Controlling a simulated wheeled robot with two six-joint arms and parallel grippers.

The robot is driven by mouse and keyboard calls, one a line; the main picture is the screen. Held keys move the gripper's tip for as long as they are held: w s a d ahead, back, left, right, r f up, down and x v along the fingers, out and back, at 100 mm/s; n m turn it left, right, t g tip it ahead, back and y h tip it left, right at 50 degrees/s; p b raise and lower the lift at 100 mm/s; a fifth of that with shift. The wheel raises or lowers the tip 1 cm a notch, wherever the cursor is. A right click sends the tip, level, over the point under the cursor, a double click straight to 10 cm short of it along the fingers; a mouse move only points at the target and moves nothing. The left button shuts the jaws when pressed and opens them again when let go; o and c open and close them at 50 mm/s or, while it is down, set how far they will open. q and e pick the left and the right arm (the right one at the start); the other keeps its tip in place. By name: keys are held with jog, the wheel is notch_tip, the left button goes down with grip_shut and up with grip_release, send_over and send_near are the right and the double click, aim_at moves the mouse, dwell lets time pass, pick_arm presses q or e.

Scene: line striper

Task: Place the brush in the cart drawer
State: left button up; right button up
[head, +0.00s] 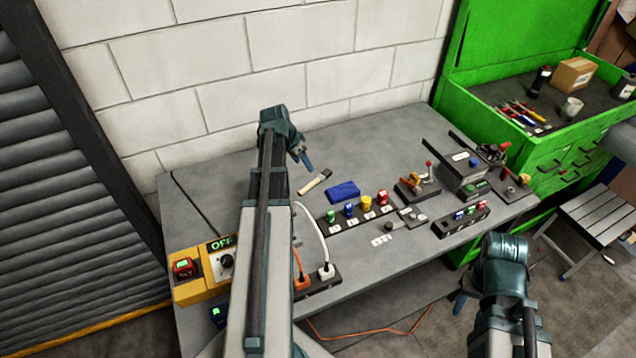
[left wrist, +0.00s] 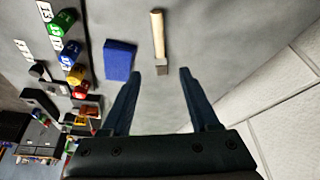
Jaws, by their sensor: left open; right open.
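The brush (head: 315,182) lies flat on the grey table, with a pale wooden handle and a darker head. In the left wrist view the brush (left wrist: 158,40) lies ahead of the open fingers, roughly in line with the gap between them. My left gripper (head: 304,162) is open and empty, above the table close to the brush; it also shows in the left wrist view (left wrist: 160,85). My right gripper (head: 462,300) is open and empty in front of the table's right part. The green cart (head: 545,150) stands at the right; its drawers (head: 572,160) look shut.
A blue block (head: 343,192) lies right of the brush. A row of coloured knobs (head: 366,203), clamps and small boxes fills the table's right half. A power strip with plugs (head: 325,272) is near the front. A stool (head: 600,220) stands by the cart.

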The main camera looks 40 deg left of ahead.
pick_arm(q)
jog(key=b, duration=0.6)
send_over(315, 180)
jog(key=s, duration=0.3)
notch_tip(315, 180, down, 7)
jog(key=shift+a, duration=0.1)
jog(key=shift+w+b+x, duration=0.1)
jog(key=shift+b+x, duration=1.2)
jog(key=shift+x, duration=0.05)
jog(key=shift+w+b+x, duration=0.15)
jog(key=shift+b+x, duration=1.15)
jog(key=shift+x, duration=0.05)
jog(key=shift+r, duration=0.15)
grip_shut()
